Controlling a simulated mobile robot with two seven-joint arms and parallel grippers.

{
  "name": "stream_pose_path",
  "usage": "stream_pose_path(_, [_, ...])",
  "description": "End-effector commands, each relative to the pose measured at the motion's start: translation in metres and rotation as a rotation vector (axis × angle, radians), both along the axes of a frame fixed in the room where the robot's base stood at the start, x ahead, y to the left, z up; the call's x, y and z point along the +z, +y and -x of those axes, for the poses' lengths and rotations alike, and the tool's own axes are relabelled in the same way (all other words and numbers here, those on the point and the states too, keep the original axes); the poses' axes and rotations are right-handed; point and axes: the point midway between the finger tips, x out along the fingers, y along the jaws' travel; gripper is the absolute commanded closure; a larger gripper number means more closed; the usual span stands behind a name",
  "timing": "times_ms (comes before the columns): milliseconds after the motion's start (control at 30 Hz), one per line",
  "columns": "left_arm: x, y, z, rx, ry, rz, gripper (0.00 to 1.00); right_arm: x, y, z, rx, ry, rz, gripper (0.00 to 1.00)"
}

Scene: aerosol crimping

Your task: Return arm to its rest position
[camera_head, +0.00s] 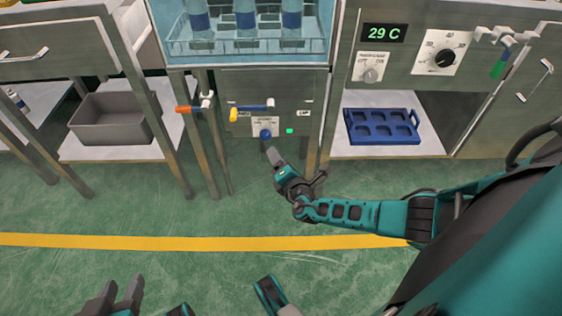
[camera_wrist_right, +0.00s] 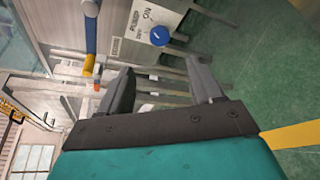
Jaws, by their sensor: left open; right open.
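My right arm (camera_head: 345,212) comes in from the right in the head view and stretches out over the floor. Its gripper (camera_head: 272,153) is just in front of the panel with the blue knob (camera_head: 265,134). In the right wrist view the two dark fingers of the right gripper (camera_wrist_right: 163,88) stand wide apart with nothing between them. The blue knob (camera_wrist_right: 160,36) lies beyond the fingers, apart from them. My left gripper (camera_head: 117,292) is at the lower left edge of the head view, open and empty, with its fingers spread over the green floor.
A glass tank (camera_head: 177,50) with several blue bottles is above the panel. A green light (camera_head: 290,131) glows beside the knob. An orange-handled valve (camera_head: 188,109) and a yellow-and-blue valve (camera_head: 252,107) are nearby. A grey bin (camera_head: 110,130) and blue tray (camera_head: 382,127) sit on shelves.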

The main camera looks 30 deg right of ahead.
Motion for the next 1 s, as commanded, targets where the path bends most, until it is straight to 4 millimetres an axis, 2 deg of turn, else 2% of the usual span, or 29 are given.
stream_pose_path(400, [0.001, 0.000, -0.002, 0.001, -0.004, 0.000, 0.57, 0.000, 0.001, 0.001, -0.004, -0.002, -0.007, 0.35])
stream_pose_path(567, [0.001, 0.000, -0.001, 0.001, -0.004, 0.000, 0.57, 0.008, 0.016, 0.013, -0.093, -0.030, -0.140, 0.35])
stream_pose_path(767, [0.001, 0.000, -0.001, 0.000, -0.003, 0.000, 0.57, 0.026, 0.035, 0.059, -0.398, -0.048, -0.508, 0.35])
stream_pose_path(1000, [0.000, 0.000, 0.000, 0.000, 0.000, 0.000, 0.57, 0.044, 0.050, 0.134, -0.796, 0.063, -0.929, 0.35])
